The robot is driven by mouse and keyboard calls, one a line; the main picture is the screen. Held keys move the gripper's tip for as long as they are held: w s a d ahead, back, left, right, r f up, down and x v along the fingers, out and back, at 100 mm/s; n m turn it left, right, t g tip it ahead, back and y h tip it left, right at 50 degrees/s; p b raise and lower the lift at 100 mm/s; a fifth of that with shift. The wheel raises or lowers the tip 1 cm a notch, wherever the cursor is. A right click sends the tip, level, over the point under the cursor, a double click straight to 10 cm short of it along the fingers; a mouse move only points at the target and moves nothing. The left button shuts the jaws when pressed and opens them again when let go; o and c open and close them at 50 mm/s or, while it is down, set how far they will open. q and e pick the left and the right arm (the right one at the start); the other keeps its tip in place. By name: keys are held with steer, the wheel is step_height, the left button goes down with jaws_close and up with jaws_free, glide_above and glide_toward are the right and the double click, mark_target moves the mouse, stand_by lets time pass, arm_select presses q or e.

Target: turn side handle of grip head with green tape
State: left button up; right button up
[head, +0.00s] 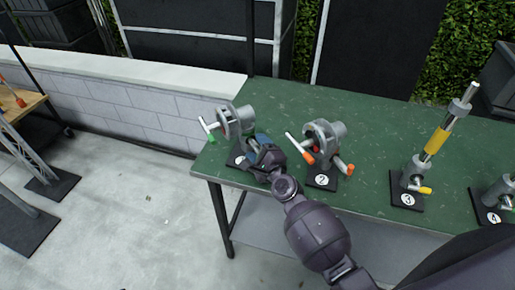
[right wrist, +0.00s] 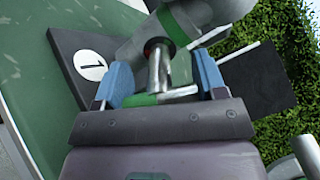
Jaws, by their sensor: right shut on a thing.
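The grip head with green tape (head: 235,122) stands on a black base marked 1 at the left end of the table. One silver handle with a green tip (head: 211,138) sticks out to its left, clear of my gripper. My right gripper (head: 262,152) is at the near right side of this head. In the right wrist view, its blue fingers are on either side of the side handle (right wrist: 178,93), which has a green taped end (right wrist: 140,100). They are shut on this handle, one finger at each end. My left gripper is not in view.
The green table (head: 375,135) also holds an orange-tipped grip head (head: 325,135) on base 2, close right of my gripper, a yellow-taped one (head: 415,172) on base 3 with a tall rod, and another (head: 499,192) at the right edge. A low white wall runs behind.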

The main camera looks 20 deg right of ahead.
steer(key=o, duration=0.9)
steer(key=shift+o, duration=0.2)
steer(key=s, duration=0.3)
steer(key=s+d, duration=0.1)
steer(key=s, duration=0.3)
steer(key=s+d, duration=0.1)
steer(key=s, duration=0.2)
steer(key=shift+s, duration=0.3)
